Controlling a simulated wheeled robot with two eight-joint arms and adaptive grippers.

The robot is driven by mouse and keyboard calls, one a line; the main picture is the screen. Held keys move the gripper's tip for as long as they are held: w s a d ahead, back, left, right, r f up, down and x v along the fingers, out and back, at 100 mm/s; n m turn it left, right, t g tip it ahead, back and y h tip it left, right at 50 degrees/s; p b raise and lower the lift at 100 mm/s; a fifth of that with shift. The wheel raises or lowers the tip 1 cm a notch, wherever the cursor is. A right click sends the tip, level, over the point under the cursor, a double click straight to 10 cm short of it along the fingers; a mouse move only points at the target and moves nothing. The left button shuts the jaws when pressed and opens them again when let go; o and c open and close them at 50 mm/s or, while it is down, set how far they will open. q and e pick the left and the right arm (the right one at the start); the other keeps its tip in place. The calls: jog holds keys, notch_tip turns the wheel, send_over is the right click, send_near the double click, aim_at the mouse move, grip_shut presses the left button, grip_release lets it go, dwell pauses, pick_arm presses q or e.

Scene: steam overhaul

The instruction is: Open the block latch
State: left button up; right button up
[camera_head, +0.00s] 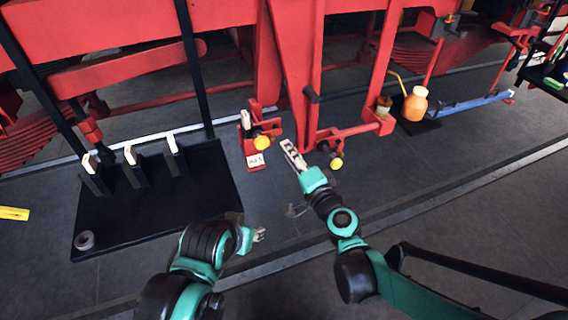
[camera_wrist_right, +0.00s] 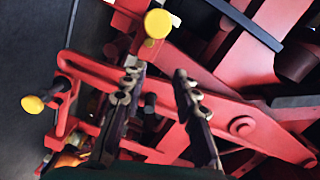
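A red bracket (camera_head: 251,139) with a yellow knob (camera_head: 262,142) and a white label stands at the middle of the head view. A second yellow knob (camera_head: 336,163) sits on a red arm to its right. I cannot tell which part is the block latch. My right gripper (camera_head: 287,148) is between the two knobs. In the right wrist view its fingers (camera_wrist_right: 158,78) are apart with nothing gripped, and one yellow knob (camera_wrist_right: 157,23) shows just beyond the tips. The other knob (camera_wrist_right: 32,104) is at the left. My left gripper (camera_head: 260,235) is low over the floor, its fingers unclear.
A black base plate (camera_head: 150,205) with several upright posts lies at left, with a grey ring (camera_head: 85,240) on it. An orange can (camera_head: 415,103) and a blue bar (camera_head: 470,104) are at right. Red frame members overhang the back. The grey floor in front is clear.

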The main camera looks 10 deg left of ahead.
aim_at(273, 140)
jog(key=shift+w+a+f+m+t, duration=0.2)
jog(key=shift+w+a+f+m, duration=0.4)
jog(key=shift+w+a, duration=0.6)
jog(key=shift+w+a+f+m+t, duration=0.2)
jog(key=shift+w+a+f+m, duration=0.35)
jog(key=shift+w+a, duration=0.6)
jog(key=shift+w+a+f+m+t, duration=0.2)
jog(key=shift+w+a+f+m, duration=0.35)
jog(key=shift+w+a, duration=0.65)
jog(key=shift+w+d+r, duration=0.1)
jog(key=shift+d, duration=0.1)
jog(key=shift+c, duration=0.3)
grip_shut()
jog(key=shift+f+b, duration=0.55)
jog(key=shift+b, duration=0.1)
jog(key=shift+w+d, duration=0.1)
